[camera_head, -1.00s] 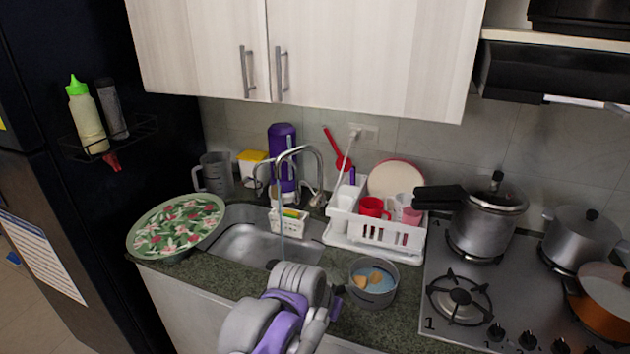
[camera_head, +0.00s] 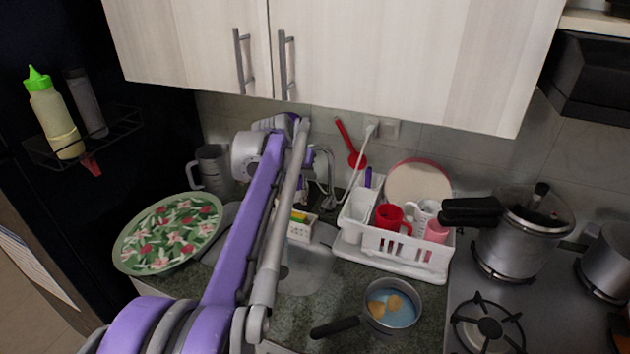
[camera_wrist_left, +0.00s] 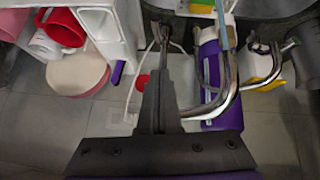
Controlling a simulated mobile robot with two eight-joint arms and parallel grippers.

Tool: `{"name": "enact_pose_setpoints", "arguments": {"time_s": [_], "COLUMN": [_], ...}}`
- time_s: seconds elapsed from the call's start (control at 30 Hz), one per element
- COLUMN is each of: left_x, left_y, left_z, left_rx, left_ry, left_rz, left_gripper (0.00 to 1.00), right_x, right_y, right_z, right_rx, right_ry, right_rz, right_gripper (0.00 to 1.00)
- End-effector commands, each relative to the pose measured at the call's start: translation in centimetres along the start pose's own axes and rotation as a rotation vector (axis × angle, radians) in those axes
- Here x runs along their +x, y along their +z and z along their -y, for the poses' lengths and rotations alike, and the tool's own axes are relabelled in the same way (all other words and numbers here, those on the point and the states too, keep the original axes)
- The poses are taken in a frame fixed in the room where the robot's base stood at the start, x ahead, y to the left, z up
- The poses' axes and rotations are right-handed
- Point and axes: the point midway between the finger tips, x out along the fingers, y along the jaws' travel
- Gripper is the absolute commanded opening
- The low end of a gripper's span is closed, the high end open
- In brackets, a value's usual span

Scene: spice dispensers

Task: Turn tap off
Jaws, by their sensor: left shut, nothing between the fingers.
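The chrome tap (camera_head: 328,172) stands behind the sink (camera_head: 308,270), partly hidden by my left arm in the head view. In the left wrist view the curved tap spout (camera_wrist_left: 233,85) passes just right of my left gripper (camera_wrist_left: 161,62). The gripper's fingers are together and empty, beside the tap and apparently apart from the spout. I cannot make out the tap's lever clearly. A thin bluish streak (camera_wrist_left: 221,25), likely running water, shows near the spout's end. My right gripper is not in view.
A white dish rack (camera_head: 400,248) with cups stands right of the tap. A purple bottle (camera_wrist_left: 212,75) is behind the spout. A floral plate (camera_head: 168,232) lies left of the sink, and a pot (camera_head: 390,305) sits on the counter. Cabinets hang above.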

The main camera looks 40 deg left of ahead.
Motion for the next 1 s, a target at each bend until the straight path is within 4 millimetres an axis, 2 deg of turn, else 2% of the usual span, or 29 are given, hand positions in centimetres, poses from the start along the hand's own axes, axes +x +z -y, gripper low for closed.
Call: {"name": "enact_pose_setpoints", "arguments": {"time_s": [0.43, 0.53, 0.7, 1.0], "left_x": [9.2, 10.2, 11.3, 11.6], "left_y": [0.0, 1.4, 2.6, 2.9], "left_z": [-0.1, -0.1, -0.1, -0.1], "left_rx": [0.002, 0.002, 0.001, 0.0], "left_ry": [0.001, 0.0, 0.0, 0.0], "left_rz": [0.0, 0.0, 0.0, 0.0], "left_gripper": [0.0, 0.0, 0.0, 0.0], "right_x": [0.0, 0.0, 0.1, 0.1], "right_y": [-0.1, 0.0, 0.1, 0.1], "right_z": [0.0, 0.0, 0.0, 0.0], "right_rx": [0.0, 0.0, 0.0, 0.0], "right_ry": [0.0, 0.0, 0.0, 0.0], "right_rz": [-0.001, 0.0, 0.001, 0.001], "right_gripper": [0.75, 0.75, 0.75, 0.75]}}
